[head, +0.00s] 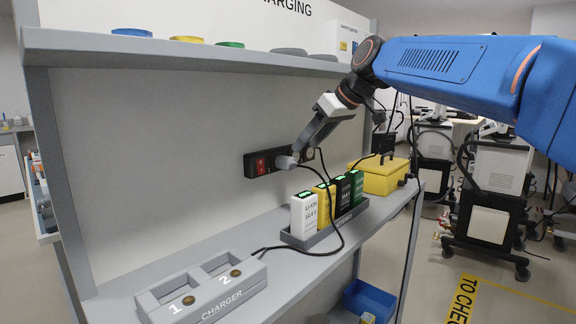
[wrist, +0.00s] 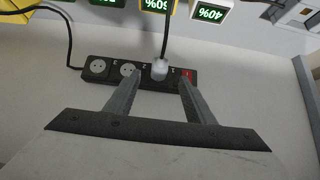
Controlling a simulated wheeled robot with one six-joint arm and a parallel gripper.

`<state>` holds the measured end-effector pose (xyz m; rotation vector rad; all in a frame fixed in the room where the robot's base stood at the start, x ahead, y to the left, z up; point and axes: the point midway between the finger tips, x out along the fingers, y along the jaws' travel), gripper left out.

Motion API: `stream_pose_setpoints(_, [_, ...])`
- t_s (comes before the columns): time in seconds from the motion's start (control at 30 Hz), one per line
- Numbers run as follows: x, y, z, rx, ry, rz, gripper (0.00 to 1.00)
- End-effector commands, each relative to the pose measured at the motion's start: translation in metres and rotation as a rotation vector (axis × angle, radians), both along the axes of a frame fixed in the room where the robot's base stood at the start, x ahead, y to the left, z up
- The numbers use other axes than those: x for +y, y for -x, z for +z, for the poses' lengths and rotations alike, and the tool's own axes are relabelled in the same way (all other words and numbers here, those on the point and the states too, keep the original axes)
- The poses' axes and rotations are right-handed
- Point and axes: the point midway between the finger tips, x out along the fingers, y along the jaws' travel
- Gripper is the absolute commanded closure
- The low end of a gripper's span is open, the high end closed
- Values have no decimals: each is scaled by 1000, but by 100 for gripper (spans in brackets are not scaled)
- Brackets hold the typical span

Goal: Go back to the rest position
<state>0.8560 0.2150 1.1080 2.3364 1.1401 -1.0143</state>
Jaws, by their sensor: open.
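My gripper (head: 300,148) is at the back panel in front of the black power strip (head: 262,162), with my blue arm reaching in from the right. In the wrist view my gripper (wrist: 160,80) is open, its two grey fingers spread on either side of a pale plug (wrist: 160,70). The plug sits in the strip (wrist: 110,82), beside the red switch (wrist: 187,75), with its black cord running away from it. I see a gap between each finger and the plug. In the head view the plug (head: 286,161) shows just below the fingers.
The two-bay charger (head: 215,295) stands empty at the shelf's front left. Several batteries (head: 304,215) stand in a grey tray (head: 310,242) below my gripper, and a yellow case (head: 378,178) lies behind them. An upper shelf (head: 180,48) runs above. Black cords cross the shelf.

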Motion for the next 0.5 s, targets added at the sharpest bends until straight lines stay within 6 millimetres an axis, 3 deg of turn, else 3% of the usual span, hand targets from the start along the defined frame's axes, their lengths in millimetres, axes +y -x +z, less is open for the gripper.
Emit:
stream_pose_setpoints(0.2, [-24, 18, 32, -2, -1, -1, 51])
stream_pose_setpoints(0.5, [-42, 33, 58, -1, 0, -1, 51])
